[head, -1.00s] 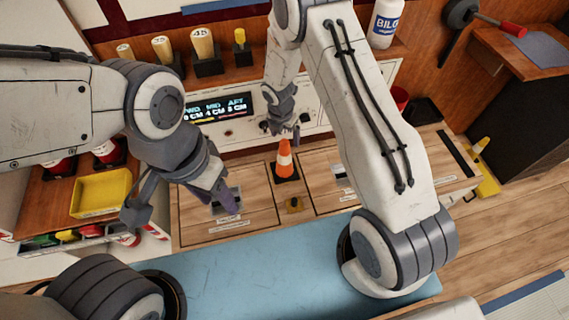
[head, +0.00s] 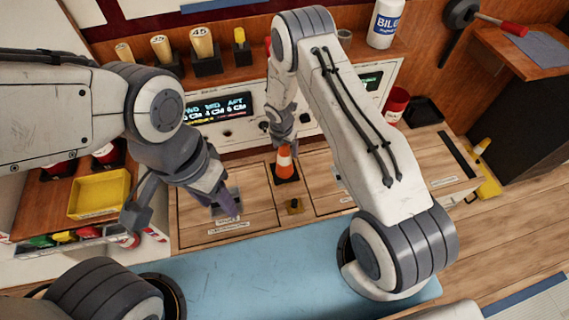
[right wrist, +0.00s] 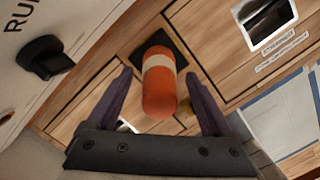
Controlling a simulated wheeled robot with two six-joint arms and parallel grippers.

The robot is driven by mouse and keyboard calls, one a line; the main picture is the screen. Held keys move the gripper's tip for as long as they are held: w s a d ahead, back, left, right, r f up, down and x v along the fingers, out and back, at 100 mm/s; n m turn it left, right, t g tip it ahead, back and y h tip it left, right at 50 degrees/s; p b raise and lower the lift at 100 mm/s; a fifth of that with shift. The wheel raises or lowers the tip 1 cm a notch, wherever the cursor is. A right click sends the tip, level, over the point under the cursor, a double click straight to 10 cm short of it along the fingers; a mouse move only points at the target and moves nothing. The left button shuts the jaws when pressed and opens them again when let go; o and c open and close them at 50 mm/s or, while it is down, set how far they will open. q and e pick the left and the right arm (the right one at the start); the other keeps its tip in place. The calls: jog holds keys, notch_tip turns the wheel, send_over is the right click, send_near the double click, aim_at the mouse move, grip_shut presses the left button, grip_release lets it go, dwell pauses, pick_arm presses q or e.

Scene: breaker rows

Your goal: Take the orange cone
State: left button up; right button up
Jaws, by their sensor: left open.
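The orange cone (head: 285,167) with a white band stands upright on a dark square base on the wooden counter. My right gripper (head: 283,142) is right above and behind its tip in the head view. In the right wrist view the cone (right wrist: 159,82) lies between the two spread fingers of the right gripper (right wrist: 160,98), with a visible gap on each side. My left gripper (head: 185,207) is open and empty over the left counter panel, apart from the cone.
A small yellow-brown latch (head: 294,206) sits in front of the cone. Behind is a panel with a lit display (head: 218,107) and knobs. A blue mat (head: 270,268) lies in front.

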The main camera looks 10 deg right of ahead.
grip_shut()
jog(key=shift+r, duration=0.15)
